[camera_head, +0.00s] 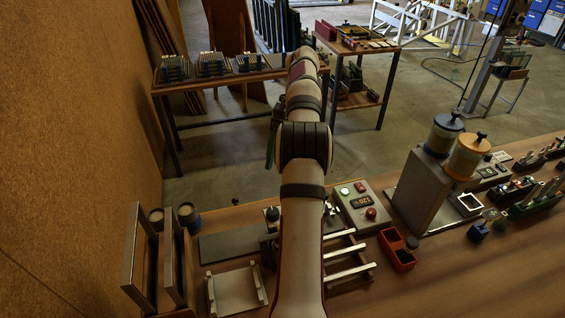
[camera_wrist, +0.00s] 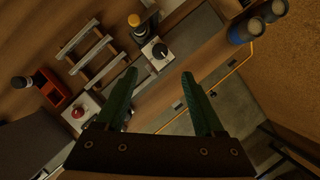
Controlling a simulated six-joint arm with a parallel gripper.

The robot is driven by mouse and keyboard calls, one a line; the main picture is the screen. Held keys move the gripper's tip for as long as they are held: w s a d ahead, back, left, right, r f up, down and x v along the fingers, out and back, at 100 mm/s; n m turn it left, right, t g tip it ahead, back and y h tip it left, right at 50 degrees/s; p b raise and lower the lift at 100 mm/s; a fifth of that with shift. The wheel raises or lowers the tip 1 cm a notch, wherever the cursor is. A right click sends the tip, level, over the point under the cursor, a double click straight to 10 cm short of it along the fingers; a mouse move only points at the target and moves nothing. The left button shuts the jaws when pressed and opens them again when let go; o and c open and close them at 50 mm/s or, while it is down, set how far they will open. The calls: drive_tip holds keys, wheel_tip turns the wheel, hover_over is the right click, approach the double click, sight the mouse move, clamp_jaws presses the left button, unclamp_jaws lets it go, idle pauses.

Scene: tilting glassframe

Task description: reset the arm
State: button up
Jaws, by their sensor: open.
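My arm rises from the bottom middle of the head view and reaches out over the bench toward the far side. My gripper (camera_wrist: 159,73) shows in the wrist view with its two green fingers spread apart and nothing between them. In the head view it is mostly hidden by my arm; only a green sliver shows at the arm's left side. The gripper hangs above the bench, apart from the things on it. Below it in the wrist view are a grey box with a black knob (camera_wrist: 156,52) and the bench edge.
The bench holds a control box with a red button (camera_head: 371,213), a slatted rack (camera_head: 347,262), a red bin (camera_head: 398,252), a white frame (camera_head: 237,291), upright panels (camera_head: 140,258) and two lidded canisters (camera_head: 468,155). A brown wall (camera_head: 75,130) stands close at left. Open floor lies beyond the bench.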

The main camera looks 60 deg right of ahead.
idle(0.4)
drive_tip(key=w+a+r+n+h, duration=0.1)
drive_tip(key=w+a+r+n, duration=0.15)
drive_tip(key=a, duration=0.55)
drive_tip(key=w+a+r+n+g, duration=0.1)
drive_tip(key=a+r+n, duration=0.15)
drive_tip(key=a, duration=0.45)
drive_tip(key=w+a+r+n+h, duration=0.1)
drive_tip(key=w+a+r, duration=0.15)
drive_tip(key=a, duration=0.55)
drive_tip(key=s+a+f+n, duration=0.3)
drive_tip(key=s+a, duration=0.5)
drive_tip(key=a, duration=0.2)
drive_tip(key=s+a+f+n, duration=0.3)
drive_tip(key=s+a+f, duration=0.1)
drive_tip(key=s+a, duration=0.4)
drive_tip(key=shift+s+a+t+h, duration=0.2)
drive_tip(key=shift+a+t+h, duration=0.15)
drive_tip(key=shift+a, duration=0.75)
drive_tip(key=shift+o, duration=0.2)
